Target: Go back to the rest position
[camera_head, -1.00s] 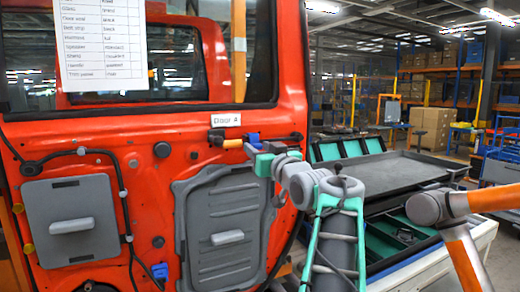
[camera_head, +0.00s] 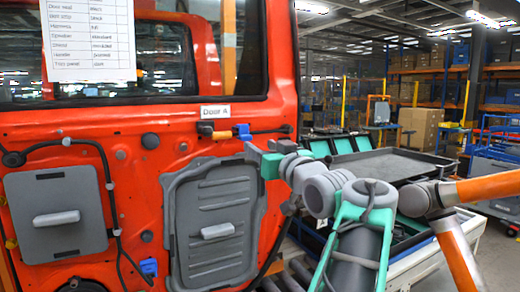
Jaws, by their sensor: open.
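My arm reaches up from the lower middle. My gripper (camera_head: 258,158), with teal and dark grey parts, is at its far end, in front of the red door's right edge. It sits just below and right of a blue clip (camera_head: 242,132). The jaws are small and partly hidden by the wrist; they are open, and I see nothing held. The red door (camera_head: 160,135) fills the left side, with a "Door 4" label (camera_head: 215,111), a grey panel (camera_head: 60,238) at left and a larger ribbed grey panel (camera_head: 213,258) beside my arm.
A printed sheet (camera_head: 88,40) hangs over the door window. Behind my arm are a grey tray (camera_head: 385,163) and dark bins with teal edges (camera_head: 340,147). Shelves (camera_head: 425,85) with boxes (camera_head: 420,128) stand at the back right. An orange and grey jointed link (camera_head: 480,188) is at right.

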